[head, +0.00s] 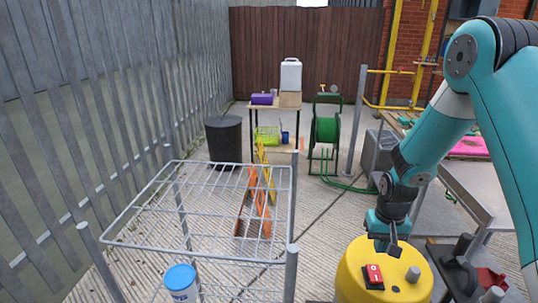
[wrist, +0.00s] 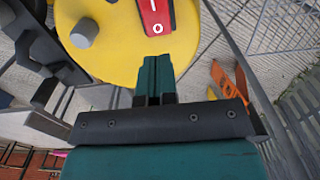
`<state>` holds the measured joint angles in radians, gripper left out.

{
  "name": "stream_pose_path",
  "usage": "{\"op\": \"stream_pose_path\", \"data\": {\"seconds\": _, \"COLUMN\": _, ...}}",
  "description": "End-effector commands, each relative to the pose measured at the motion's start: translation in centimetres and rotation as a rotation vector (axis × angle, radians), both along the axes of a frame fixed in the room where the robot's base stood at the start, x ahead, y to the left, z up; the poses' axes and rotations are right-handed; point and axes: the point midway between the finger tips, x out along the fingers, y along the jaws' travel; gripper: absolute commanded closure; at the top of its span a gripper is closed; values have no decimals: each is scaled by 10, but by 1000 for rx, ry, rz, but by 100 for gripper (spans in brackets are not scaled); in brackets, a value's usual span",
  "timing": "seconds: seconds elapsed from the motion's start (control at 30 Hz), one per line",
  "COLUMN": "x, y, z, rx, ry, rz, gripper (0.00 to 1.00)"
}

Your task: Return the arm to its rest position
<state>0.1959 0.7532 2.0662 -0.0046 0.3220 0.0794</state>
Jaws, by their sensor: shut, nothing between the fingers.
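My gripper (head: 393,236) is at the end of my teal arm, on the right of the head view. It points down just above a yellow machine (head: 352,270) with a red switch (head: 374,274) on top. In the wrist view the gripper's fingers (wrist: 153,62) are together with nothing between them. They lie over the yellow top (wrist: 112,52), close to the red switch (wrist: 156,14). I cannot tell whether the fingertips touch it.
An empty wire rack (head: 225,166) stands at front left, with a blue tub (head: 181,283) below. Orange and yellow boards (head: 262,200) are behind it. A grey bench (head: 470,195) is at right. Further back are a black bin (head: 224,140) and green hose reel (head: 325,131).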

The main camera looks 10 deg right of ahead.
Motion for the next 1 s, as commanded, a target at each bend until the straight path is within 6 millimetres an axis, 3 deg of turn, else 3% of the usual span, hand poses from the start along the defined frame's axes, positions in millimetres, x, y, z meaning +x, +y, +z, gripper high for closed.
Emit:
{"op": "stream_pose_path", "data": {"seconds": 0.13, "x": -1, "y": 34, "z": 43, "rx": 41, "ry": -35, "rz": 81, "gripper": 100}}
{"op": "stream_pose_path", "data": {"seconds": 0.27, "x": -23, "y": 93, "z": 107, "rx": 118, "ry": -79, "rz": 236, "gripper": 100}}
{"op": "stream_pose_path", "data": {"seconds": 0.4, "x": -75, "y": 154, "z": 171, "rx": 205, "ry": -116, "rz": 440, "gripper": 100}}
{"op": "stream_pose_path", "data": {"seconds": 0.5, "x": -121, "y": 186, "z": 206, "rx": 256, "ry": -137, "rz": 588, "gripper": 100}}
{"op": "stream_pose_path", "data": {"seconds": 0.6, "x": -164, "y": 205, "z": 228, "rx": 294, "ry": -150, "rz": 714, "gripper": 100}}
{"op": "stream_pose_path", "data": {"seconds": 0.73, "x": -204, "y": 218, "z": 242, "rx": 323, "ry": -160, "rz": 829, "gripper": 100}}
{"op": "stream_pose_path", "data": {"seconds": 0.83, "x": -218, "y": 222, "z": 247, "rx": 334, "ry": -163, "rz": 872, "gripper": 100}}
{"op": "stream_pose_path", "data": {"seconds": 1.0, "x": -223, "y": 222, "z": 247, "rx": 337, "ry": -161, "rz": 884, "gripper": 100}}
